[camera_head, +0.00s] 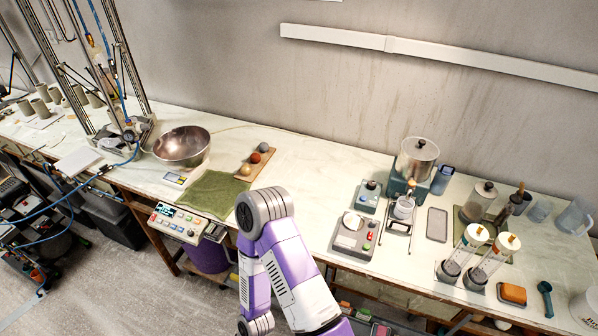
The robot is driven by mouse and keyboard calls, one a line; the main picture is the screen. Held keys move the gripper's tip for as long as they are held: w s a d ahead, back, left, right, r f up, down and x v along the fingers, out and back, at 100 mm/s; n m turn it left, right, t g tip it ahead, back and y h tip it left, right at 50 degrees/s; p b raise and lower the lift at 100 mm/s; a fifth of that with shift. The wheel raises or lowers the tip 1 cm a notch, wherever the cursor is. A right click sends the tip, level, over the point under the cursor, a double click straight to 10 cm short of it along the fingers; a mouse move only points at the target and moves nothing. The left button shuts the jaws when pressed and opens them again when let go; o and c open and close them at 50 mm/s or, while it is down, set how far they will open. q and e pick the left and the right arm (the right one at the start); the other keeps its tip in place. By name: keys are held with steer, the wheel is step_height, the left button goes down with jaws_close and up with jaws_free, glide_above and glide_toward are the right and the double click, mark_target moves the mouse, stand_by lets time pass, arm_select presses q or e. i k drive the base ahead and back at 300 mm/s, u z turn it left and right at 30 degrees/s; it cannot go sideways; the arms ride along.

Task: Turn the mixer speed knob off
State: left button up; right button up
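In front is a grey control box (356,235) with a pale dial and red and green buttons. I cannot tell which of these carries the mixer speed knob, nor its setting. A purple and white arm of mine rises from the bottom centre. Neither of my grippers shows in the view.
A steel bowl (182,147), green cloth (213,193) and wooden board with balls (257,160) lie to the left. A keypad panel (178,223) sits at the bench's front edge. Two clear cylinders (465,250) and an orange block (512,294) stand at right.

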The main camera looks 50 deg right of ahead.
mark_target(371, 185)
steer(key=u, duration=1.1)
steer(key=k, duration=1.1)
steer(key=z, duration=1.75)
steer(key=i, duration=0.15)
